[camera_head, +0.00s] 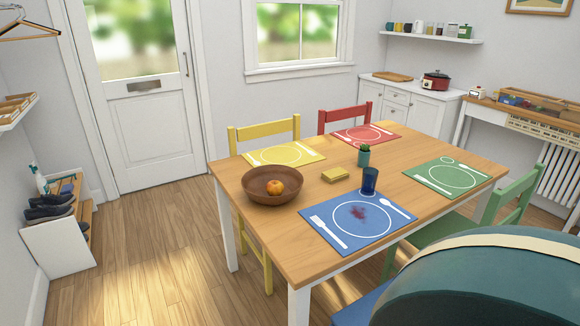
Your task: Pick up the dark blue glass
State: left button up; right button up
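The dark blue glass (370,181) stands upright on the wooden table (286,231), at the back right edge of the blue placemat (331,235). Neither of my grippers is in view. A large rounded teal shape with a cream stripe fills the lower right corner and hides part of the floor and the near chair.
A green placemat (428,184) lies right. Chairs surround the table; floor at left is mostly clear.

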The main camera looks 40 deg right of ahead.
aim_at(369, 182)
jog(key=i+j+z, duration=0.1)
jog(key=i+z, duration=0.15)
jog(key=i, duration=0.2)
jog(key=i+j+z, duration=0.25)
jog(key=i, duration=0.2)
jog(key=i+j+z, duration=0.15)
jog(key=i+z, duration=0.15)
jog(key=i, duration=0.15)
jog(key=i+j+z, duration=0.7)
jog(key=z, duration=0.25)
jog(key=i+j+z, duration=0.2)
jog(key=j, duration=0.2)
jog(key=i+j+z, duration=0.15)
jog(key=j, duration=0.25)
jog(key=k, duration=0.05)
